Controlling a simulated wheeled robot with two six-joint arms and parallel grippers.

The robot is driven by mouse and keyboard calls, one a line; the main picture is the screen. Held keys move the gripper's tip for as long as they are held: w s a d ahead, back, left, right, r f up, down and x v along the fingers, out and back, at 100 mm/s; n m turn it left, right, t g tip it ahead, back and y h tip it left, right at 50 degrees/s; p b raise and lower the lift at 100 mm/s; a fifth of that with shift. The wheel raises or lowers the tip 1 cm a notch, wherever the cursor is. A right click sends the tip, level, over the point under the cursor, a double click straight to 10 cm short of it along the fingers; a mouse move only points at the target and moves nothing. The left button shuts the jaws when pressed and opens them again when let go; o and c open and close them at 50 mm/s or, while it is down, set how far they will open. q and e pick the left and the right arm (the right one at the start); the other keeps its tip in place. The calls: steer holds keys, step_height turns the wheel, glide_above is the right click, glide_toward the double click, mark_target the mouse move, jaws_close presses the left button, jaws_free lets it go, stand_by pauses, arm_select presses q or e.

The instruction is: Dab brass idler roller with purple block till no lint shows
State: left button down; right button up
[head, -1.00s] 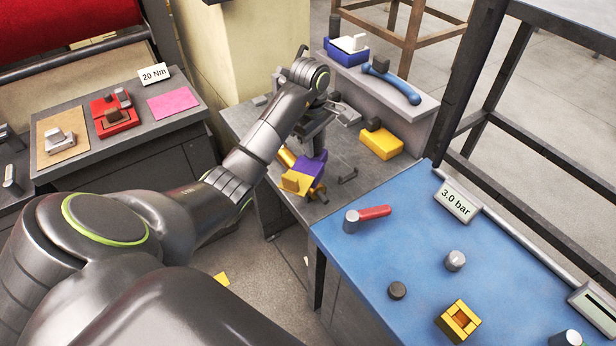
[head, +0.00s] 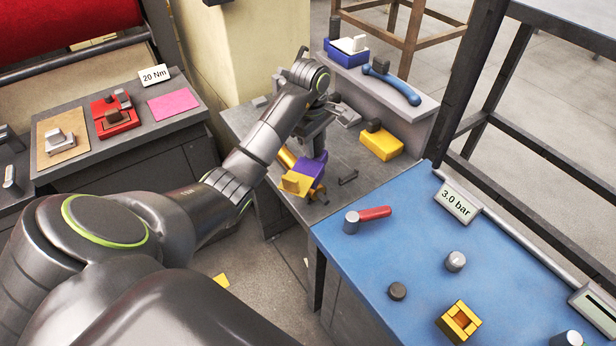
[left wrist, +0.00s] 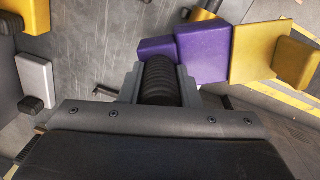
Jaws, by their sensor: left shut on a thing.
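The purple block (head: 315,166) is in my left gripper (head: 315,150), low over the grey bench. In the left wrist view the purple block (left wrist: 204,53) shows just beyond the dark ribbed finger. A brass-coloured cylinder (head: 287,158), probably the idler roller, is partly hidden behind my gripper. Yellow blocks (head: 295,184) sit at the purple block's lower left; they also show in the left wrist view (left wrist: 258,52). I cannot tell whether the purple block touches the roller, and any lint is too small to see. My right gripper is not in view.
The grey bench (head: 365,188) also holds a dark hook-shaped piece (head: 348,177) and a yellow block (head: 381,144). A raised shelf (head: 412,104) behind carries a blue-handled tool (head: 392,84). The blue table (head: 365,262) at right has a red-handled lever (head: 372,214).

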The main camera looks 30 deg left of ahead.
arm_select(q)
steer(key=shift+s+f, duration=0.1)
steer(key=shift+r+p, duration=1)
steer(key=shift+r, duration=0.25)
step_height(320, 180, up, 5)
steer(key=p, duration=0.4)
steer(key=shift+s+a+f+p, duration=0.15)
steer(key=shift+f+p, duration=0.05)
steer(key=shift+p, duration=0.15)
steer(key=shift+f, duration=0.1)
step_height(320, 180, down, 5)
steer(key=b, duration=0.5)
steer(key=shift+r, duration=0.2)
